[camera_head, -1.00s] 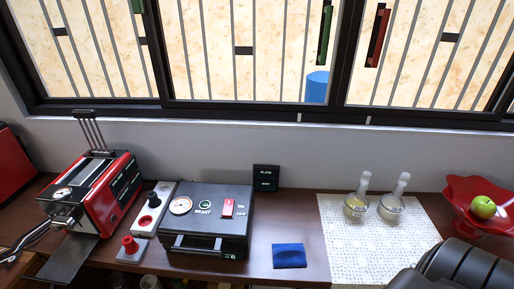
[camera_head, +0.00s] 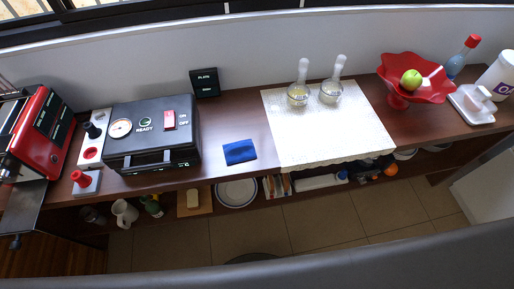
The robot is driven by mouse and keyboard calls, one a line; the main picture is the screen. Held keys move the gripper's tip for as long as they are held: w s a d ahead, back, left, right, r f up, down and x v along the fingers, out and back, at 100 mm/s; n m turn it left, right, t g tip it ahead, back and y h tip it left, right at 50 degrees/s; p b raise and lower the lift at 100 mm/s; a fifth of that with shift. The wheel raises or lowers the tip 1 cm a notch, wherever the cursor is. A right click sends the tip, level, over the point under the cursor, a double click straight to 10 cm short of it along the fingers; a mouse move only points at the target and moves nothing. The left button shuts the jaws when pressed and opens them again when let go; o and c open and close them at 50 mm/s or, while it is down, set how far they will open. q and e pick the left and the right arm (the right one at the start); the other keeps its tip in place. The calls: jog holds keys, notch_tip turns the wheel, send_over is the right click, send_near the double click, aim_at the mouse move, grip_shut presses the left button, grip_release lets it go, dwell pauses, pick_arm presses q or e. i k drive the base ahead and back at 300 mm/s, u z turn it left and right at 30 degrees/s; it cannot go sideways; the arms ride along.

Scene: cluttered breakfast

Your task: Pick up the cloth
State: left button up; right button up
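The blue cloth (camera_head: 239,152) lies folded on the dark wooden counter (camera_head: 232,120), near its front edge. It sits between the black waffle-maker-like box and the white lace mat. Nothing covers it. Neither of my grippers is in view. A grey smooth shape crosses the bottom of the head view, and I see no fingers on it.
The black box (camera_head: 151,142) with a red switch stands left of the cloth. The lace mat (camera_head: 320,137) holds two glass flasks (camera_head: 298,94). A red bowl (camera_head: 415,85) with a green apple stands farther right. A lower shelf holds a plate (camera_head: 236,193) and other items.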

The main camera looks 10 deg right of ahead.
aim_at(242, 150)
jog(key=z, duration=2.6)
jog(key=k, duration=0.5)
jog(key=u, duration=0.9)
